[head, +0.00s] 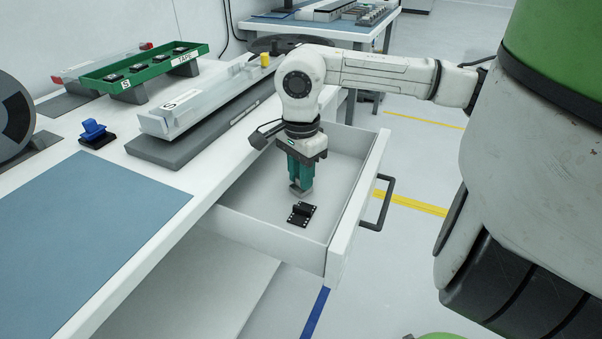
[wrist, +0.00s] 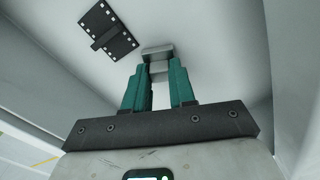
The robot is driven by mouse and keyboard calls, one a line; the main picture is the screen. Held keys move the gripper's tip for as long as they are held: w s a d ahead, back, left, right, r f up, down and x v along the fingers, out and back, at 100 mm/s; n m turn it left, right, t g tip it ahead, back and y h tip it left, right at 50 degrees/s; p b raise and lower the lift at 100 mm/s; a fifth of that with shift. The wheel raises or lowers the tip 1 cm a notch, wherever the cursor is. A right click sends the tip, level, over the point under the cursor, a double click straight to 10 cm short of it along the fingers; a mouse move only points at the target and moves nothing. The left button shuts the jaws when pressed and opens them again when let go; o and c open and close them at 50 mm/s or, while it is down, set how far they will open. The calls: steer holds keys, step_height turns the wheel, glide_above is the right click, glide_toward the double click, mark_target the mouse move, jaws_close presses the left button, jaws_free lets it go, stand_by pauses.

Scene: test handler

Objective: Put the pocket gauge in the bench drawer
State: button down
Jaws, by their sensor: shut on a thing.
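My gripper (head: 299,183) points down inside the open bench drawer (head: 245,222). Its green fingers are shut on a small grey stepped block, which I take to be the pocket gauge (head: 301,190). In the wrist view the gauge (wrist: 157,52) sits between the fingertips (wrist: 158,72), its upper part partly hidden by them. It is over the pale drawer floor; whether it touches the floor I cannot tell.
A black plate with white squares and a raised grip (head: 301,214) lies in the drawer, close to the gauge but apart. The drawer has a dark handle (head: 377,203). On the bench are a blue mat (head: 90,205), a blue clamp (head: 93,129) and a green tray (head: 140,68).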

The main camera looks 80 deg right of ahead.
steer(key=shift+f, duration=0.2)
steer(key=c, duration=0.9)
jaws_free()
steer(key=shift+r, duration=0.1)
steer(key=shift+c, duration=0.2)
steer(key=shift+r, duration=0.1)
step_height(320, 180, up, 12)
steer(key=p, duration=0.2)
